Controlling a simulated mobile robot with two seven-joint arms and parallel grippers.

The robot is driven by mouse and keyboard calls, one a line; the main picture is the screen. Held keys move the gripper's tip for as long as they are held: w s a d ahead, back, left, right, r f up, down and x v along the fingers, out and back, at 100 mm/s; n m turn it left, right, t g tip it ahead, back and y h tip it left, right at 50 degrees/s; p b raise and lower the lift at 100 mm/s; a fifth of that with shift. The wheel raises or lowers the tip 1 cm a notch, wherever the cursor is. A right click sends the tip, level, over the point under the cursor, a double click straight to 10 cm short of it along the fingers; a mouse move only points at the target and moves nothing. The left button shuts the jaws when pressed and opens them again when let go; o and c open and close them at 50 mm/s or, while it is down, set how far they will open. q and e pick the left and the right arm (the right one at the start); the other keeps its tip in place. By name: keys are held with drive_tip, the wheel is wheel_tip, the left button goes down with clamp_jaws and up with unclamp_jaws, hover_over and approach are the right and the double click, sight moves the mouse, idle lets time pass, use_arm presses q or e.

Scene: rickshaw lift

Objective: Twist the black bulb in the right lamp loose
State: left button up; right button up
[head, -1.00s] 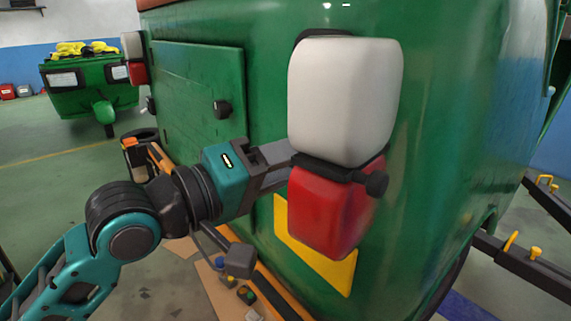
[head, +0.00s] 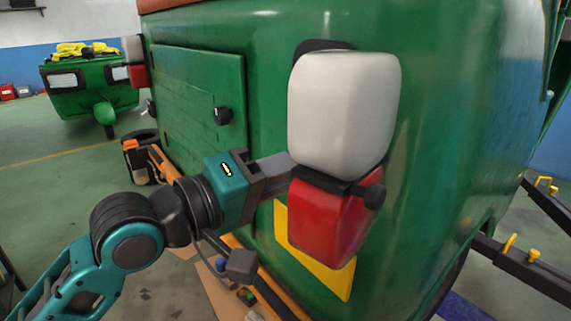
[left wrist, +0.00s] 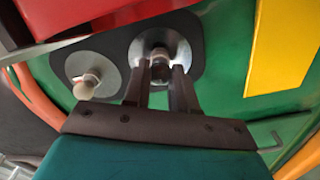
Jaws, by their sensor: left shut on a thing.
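The right lamp (head: 344,110) has a white upper lens and a red lower lens (head: 325,222). Its lens part stands off the green body, with a dark backing (head: 322,46) partly showing behind. My left gripper (left wrist: 162,75) reaches in from the left behind the lens; its fingertips are hidden in the head view. In the left wrist view, its two fingers are closed on the black bulb (left wrist: 160,68), which sits in a round metal socket. A pale bulb (left wrist: 88,86) sits in a second socket to the left, apart from the fingers. My right gripper is not in view.
The lens edge (left wrist: 100,15) is close to the fingers. A yellow plate (head: 346,276) is on the body below the lamp. A closed green hatch (head: 195,95) with a black knob (head: 223,115) is to the left. An orange bar (head: 285,303) runs along the lower body.

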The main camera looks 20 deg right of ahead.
use_arm(q)
drive_tip(key=shift+n+p, duration=0.45)
drive_tip(key=shift+n, duration=1.15)
